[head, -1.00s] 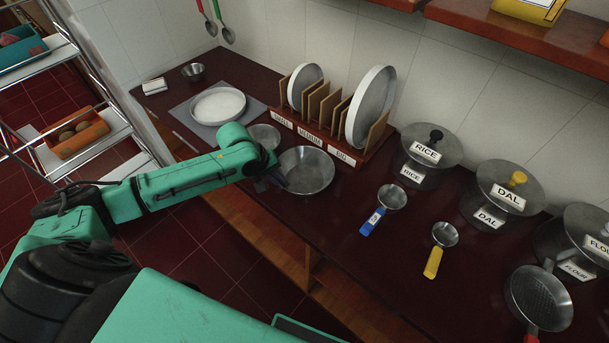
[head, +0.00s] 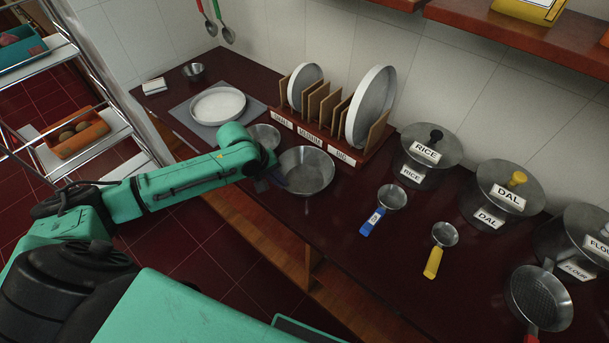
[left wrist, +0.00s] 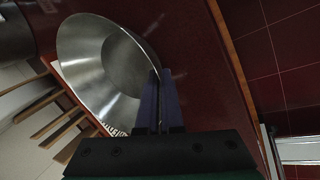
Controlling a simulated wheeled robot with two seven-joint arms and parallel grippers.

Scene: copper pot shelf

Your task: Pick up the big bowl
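The big bowl (head: 308,168) is a wide, shiny metal bowl on the dark red counter, in front of the plate rack. It also shows in the left wrist view (left wrist: 125,65), its open side facing the camera. My left gripper (head: 280,181) is at the bowl's near left rim. In the left wrist view its two dark blue fingers (left wrist: 161,88) are close together with the rim between them, shut on it. The bowl looks upright and at counter level. My right gripper is not in view.
A smaller metal bowl (head: 264,137) stands close to the left, partly behind my left arm. The wooden plate rack (head: 322,138) is just behind. A blue-handled ladle (head: 372,221) and a lidded RICE pot (head: 427,160) are to the right. Bare counter lies between.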

